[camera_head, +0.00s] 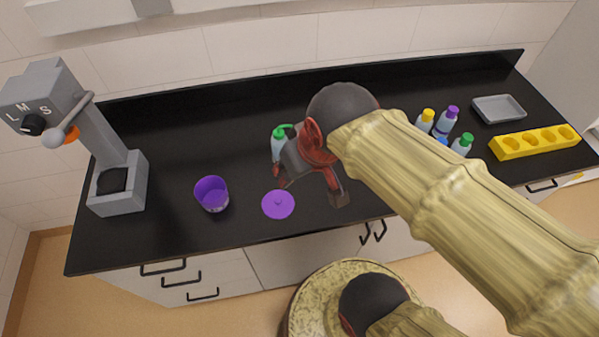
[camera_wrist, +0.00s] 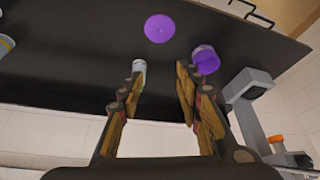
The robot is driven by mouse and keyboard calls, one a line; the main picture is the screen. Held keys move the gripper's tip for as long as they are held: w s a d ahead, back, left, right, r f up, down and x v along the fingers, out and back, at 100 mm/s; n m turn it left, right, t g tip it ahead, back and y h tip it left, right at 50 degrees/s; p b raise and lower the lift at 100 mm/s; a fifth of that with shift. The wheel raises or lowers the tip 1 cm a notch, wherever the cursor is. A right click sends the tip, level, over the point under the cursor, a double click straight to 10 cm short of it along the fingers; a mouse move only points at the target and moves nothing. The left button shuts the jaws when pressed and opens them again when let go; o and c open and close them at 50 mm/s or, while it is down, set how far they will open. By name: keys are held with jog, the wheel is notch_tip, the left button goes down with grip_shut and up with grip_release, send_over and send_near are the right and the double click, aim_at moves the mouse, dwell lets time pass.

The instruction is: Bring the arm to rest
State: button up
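My gripper (camera_head: 312,190) hangs over the middle of the black counter. Its two fingers are spread apart, and nothing shows held between them. In the wrist view my gripper (camera_wrist: 160,75) also shows as open, with a clear gap between the fingers. A bottle with a green cap (camera_head: 279,142) stands on the counter just left of my gripper, partly hidden by it. In the wrist view a pale bottle (camera_wrist: 139,66) shows beside the left fingertip; whether they touch, I cannot tell.
A purple cup (camera_head: 211,194) and purple lid (camera_head: 278,204) are on the counter's left half. Several bottles (camera_head: 426,120), a yellow rack (camera_head: 535,141) and a grey tray (camera_head: 499,109) are at the right.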

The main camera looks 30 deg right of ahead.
jog(key=shift+s+r+t, duration=0.15)
jog(key=shift+s+r, duration=0.05)
jog(key=shift+s, duration=0.3)
jog(key=shift+s+r+t, duration=0.15)
jog(key=shift+s+r, duration=0.05)
jog(key=shift+s, duration=0.25)
notch_tip(320, 180, down, 4)
jog(key=b, duration=0.4)
jog(key=shift+c, duration=0.6)
